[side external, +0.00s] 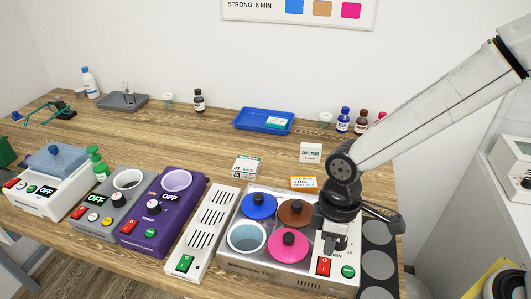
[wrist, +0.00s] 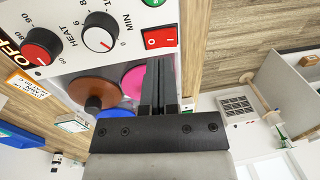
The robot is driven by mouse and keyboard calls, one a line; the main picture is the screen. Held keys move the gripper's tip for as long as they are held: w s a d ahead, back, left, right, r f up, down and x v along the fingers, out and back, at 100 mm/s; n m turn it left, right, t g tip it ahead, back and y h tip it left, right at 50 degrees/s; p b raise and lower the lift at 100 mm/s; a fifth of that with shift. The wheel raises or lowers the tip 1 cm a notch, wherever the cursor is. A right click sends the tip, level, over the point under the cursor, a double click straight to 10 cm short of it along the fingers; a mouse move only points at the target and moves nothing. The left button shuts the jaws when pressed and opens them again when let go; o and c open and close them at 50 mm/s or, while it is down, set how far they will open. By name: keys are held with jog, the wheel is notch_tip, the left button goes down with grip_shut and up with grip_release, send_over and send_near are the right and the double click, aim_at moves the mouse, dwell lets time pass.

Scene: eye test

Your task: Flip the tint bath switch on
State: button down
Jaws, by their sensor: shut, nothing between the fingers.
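The tint bath (side external: 268,271) is a pale metal unit at the table's front with blue, brown and pink lids and one open well. Its red rocker switch (side external: 323,267) sits on the front right panel beside a green button (side external: 348,271). In the wrist view the red switch (wrist: 160,38) is just beyond my fingertips, near two dials and a partly cut-off "OFF" readout (wrist: 8,44). My gripper (side external: 331,246) is shut and empty, pointing down over the panel behind the switch. Fingertip contact cannot be told. The gripper hides part of the panel.
A white vented power strip (side external: 212,228) with a green switch stands left of the bath. Purple (side external: 162,215), grey (side external: 110,205) and white (side external: 50,185) units stand further left. A dark strip with round pads (side external: 377,258) lies at right.

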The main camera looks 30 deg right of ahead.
aim_at(323, 270)
notch_tip(323, 270, up, 11)
jog(key=shift+w+d+f, duration=0.15)
jog(key=shift+w+d, duration=0.3)
dwell(0.3)
jog(key=shift+s+a+f, duration=0.1)
jog(key=shift+s+a, duration=0.35)
jog(key=shift+a, duration=0.15)
jog(key=shift+f, duration=0.1)
jog(key=f, duration=0.9)
jog(key=s+a+f, duration=0.1)
jog(key=f, duration=0.3)
jog(key=shift+s+a+f, duration=0.1)
jog(key=shift+f, duration=0.25)
